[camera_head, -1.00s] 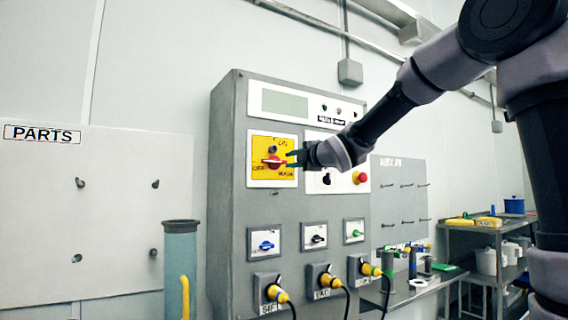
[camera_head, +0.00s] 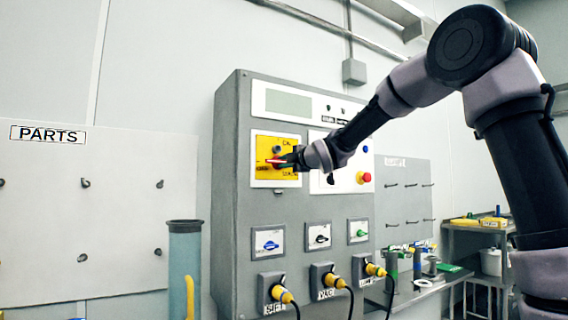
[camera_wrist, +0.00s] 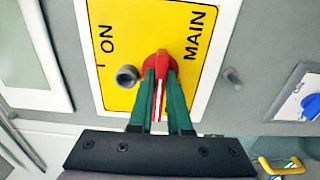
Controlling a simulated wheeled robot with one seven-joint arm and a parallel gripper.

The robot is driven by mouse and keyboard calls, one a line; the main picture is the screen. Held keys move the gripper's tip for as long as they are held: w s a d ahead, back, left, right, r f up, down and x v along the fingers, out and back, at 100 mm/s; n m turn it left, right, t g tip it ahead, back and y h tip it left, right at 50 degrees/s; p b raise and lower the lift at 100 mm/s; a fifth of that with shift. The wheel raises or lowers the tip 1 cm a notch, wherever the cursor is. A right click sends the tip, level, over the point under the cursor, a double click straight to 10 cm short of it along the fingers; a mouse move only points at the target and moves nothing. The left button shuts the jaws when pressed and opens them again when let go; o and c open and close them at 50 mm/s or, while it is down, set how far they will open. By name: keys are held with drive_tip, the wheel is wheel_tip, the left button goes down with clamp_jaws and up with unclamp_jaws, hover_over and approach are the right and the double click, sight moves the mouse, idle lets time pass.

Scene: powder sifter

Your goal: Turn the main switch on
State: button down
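The main switch is a red knob on a yellow plate (camera_head: 263,147) at the upper left of the grey control cabinet. In the wrist view the red handle (camera_wrist: 160,65) lies across the plate between the words ON and MAIN, with a white line along it. My gripper (camera_wrist: 161,80) has its two green fingers on either side of the handle, close against it, and looks shut on it. In the head view my gripper (camera_head: 283,161) is at the switch, and its fingers partly hide the handle.
A small grey peg (camera_wrist: 126,76) sticks out of the plate beside the knob. Below are several small switches and yellow plugs with cables (camera_head: 282,294). A clear cylinder (camera_head: 184,260) stands at left.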

drive_tip(key=shift+m, duration=8.9)
drive_tip(key=c, duration=1.1)
unclamp_jaws()
drive_tip(key=shift+c, duration=0.2)
